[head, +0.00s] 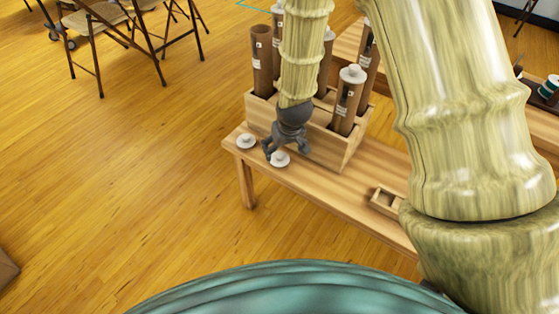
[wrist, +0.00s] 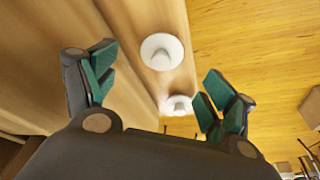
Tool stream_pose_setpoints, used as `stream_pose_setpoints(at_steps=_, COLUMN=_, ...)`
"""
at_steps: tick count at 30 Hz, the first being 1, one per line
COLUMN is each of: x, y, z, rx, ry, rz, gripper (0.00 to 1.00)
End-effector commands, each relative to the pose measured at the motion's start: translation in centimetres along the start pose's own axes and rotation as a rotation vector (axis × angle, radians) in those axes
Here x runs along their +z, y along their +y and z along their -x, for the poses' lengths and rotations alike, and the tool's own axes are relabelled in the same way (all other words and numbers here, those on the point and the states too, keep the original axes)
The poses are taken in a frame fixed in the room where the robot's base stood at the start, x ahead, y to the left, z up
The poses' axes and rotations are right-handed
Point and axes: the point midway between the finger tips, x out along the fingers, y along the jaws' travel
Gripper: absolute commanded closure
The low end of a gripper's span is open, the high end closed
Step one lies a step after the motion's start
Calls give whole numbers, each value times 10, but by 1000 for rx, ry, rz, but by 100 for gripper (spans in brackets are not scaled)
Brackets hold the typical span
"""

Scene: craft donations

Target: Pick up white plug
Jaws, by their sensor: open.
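Two round white plugs with small raised knobs lie on the wooden bench: one white plug (head: 246,142) near its left end and another white plug (head: 280,160) close by my gripper (head: 286,155). Both also show in the wrist view, the larger plug (wrist: 162,52) and the smaller-looking plug (wrist: 179,104). My gripper (wrist: 160,78) is open, its fingers spread to either side of the view, with nothing between the pads. It points down over the bench beside the wooden box. A third white plug (head: 352,75) caps a brown tube.
A wooden box (head: 325,148) holding several upright brown tubes (head: 262,60) stands on the bench (head: 325,172) right behind my gripper. A small wooden tray (head: 385,202) lies farther right. Folding chairs (head: 97,18) stand at the upper left; open floor (head: 140,150) lies left of the bench.

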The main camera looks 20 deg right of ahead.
Motion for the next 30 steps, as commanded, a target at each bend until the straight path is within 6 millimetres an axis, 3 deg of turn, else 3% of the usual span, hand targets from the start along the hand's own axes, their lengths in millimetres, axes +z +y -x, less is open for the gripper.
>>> stream_pose_setpoints(at_steps=3, x=0, y=0, z=-13, rx=0, ry=1, rz=0, gripper=16)
stream_pose_setpoints(at_steps=11, x=-1, y=0, z=-23, rx=0, ry=1, rz=0, gripper=16)
stream_pose_setpoints(at_steps=22, x=-4, y=-2, z=-66, rx=0, ry=0, rz=-1, gripper=16)
stream_pose_setpoints(at_steps=30, x=-6, y=-2, z=-70, rx=0, ry=1, rz=0, gripper=16)
